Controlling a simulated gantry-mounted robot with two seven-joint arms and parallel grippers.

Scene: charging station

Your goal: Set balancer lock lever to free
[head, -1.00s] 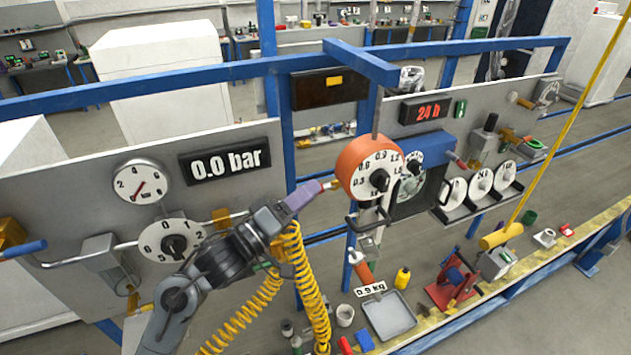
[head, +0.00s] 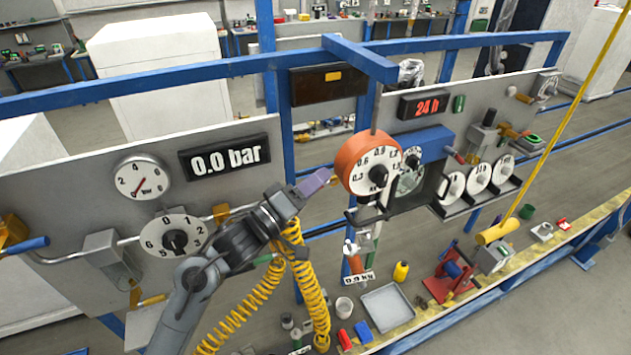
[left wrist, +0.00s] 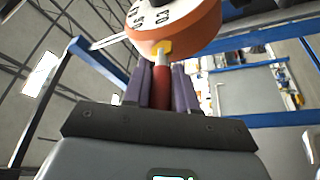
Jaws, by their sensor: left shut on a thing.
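The balancer (head: 352,160) is an orange round drum with a white dial, hanging in the middle of the head view. It also shows at the top of the left wrist view (left wrist: 180,35). Its lock lever has a red grip (left wrist: 161,88) and a yellow end at the drum's side. My left gripper (head: 322,178), with purple fingers, reaches the drum's left side in the head view. In the left wrist view the fingers (left wrist: 161,85) are shut on the red grip, one on each side. The lever is mostly hidden in the head view. My right gripper is not in view.
A panel with gauges and a "0.0 bar" display (head: 225,160) stands left; another with a "24 h" display (head: 426,105) stands right. A blue beam (head: 360,60) passes above the balancer.

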